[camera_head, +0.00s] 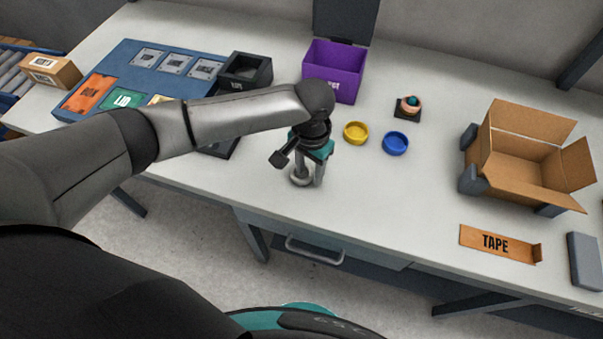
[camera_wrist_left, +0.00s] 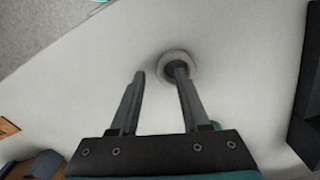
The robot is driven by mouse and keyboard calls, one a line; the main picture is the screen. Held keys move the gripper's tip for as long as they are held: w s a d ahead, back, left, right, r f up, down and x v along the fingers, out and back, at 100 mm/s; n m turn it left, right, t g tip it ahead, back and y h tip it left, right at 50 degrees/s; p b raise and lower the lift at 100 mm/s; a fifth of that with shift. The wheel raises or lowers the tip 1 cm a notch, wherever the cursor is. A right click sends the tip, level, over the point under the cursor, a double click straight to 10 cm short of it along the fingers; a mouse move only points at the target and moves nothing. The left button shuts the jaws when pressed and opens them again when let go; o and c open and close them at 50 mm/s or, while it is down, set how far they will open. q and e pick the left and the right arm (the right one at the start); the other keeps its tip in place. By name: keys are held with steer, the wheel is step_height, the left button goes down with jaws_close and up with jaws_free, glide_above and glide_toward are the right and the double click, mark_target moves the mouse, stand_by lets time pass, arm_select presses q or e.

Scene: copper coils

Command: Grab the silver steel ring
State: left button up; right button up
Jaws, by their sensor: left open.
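The silver steel ring (camera_head: 293,182) lies on the white table below my left gripper (camera_head: 308,180). It also shows in the left wrist view as a pale grey ring (camera_wrist_left: 164,62). My left gripper (camera_wrist_left: 160,71) is open and points down, with nothing held between its fingers. In the wrist view the right finger's tip overlaps the ring's middle, and the left finger's tip is outside the ring, to its left. Whether the finger touches the ring or is inside it, I cannot tell. The finger hides part of the ring. My right gripper is not in view.
A yellow ring (camera_head: 356,138), a blue ring (camera_head: 396,148) and a small dark stand (camera_head: 407,115) lie to the right. A purple bin (camera_head: 322,72) stands behind. An open cardboard box (camera_head: 487,158) and a TAPE piece (camera_head: 470,238) are at right. The front edge is near.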

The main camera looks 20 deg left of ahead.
arm_select(q)
steer(key=shift+f, duration=0.75)
steer(key=shift+c, duration=0.3)
jaws_close()
stand_by(0.5)
